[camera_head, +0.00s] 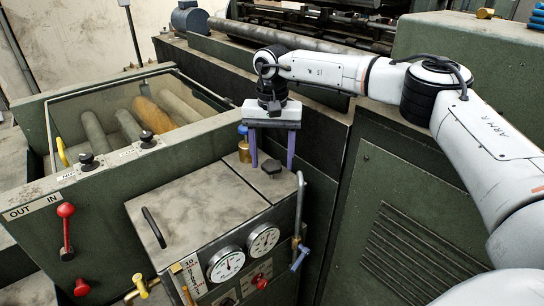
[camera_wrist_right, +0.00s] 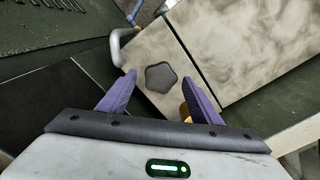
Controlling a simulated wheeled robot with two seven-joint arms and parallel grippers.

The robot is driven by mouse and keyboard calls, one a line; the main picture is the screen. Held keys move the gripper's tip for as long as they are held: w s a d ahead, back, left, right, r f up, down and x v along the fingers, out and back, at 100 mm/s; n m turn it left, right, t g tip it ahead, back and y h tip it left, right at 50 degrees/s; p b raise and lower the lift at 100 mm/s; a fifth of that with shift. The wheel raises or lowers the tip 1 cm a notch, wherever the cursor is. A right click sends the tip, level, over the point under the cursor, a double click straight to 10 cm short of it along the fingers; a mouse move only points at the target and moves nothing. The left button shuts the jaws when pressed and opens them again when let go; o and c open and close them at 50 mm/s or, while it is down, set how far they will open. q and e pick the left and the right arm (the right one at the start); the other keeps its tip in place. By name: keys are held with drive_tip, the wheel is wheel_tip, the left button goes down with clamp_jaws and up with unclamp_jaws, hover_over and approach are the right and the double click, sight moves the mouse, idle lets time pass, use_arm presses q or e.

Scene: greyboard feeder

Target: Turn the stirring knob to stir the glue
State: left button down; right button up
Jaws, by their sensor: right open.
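The stirring knob looks to be the dark star-shaped knob (camera_head: 271,167) on the stained lid of the green glue box (camera_head: 190,205), near its far right corner. In the right wrist view the same knob (camera_wrist_right: 160,78) shows between and just beyond the purple fingertips. My right gripper (camera_head: 272,158) points down over the knob with its purple fingers spread and empty. In the right wrist view a gap shows between each finger and the knob. How high the fingertips are above the lid is hard to tell. My left gripper is not in view.
A brass fitting (camera_head: 244,151) stands close beside the left finger. A grey bent pipe (camera_head: 299,205) runs by the lid's right edge. A black handle (camera_head: 153,227) is on the lid. Two gauges (camera_head: 226,264) and a red knob (camera_head: 260,282) are on the front. Rollers (camera_head: 152,115) lie in the left trough.

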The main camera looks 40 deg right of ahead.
drive_tip(key=c, duration=1)
drive_tip(key=shift+c, duration=0.2)
drive_tip(key=shift+m, duration=0.3)
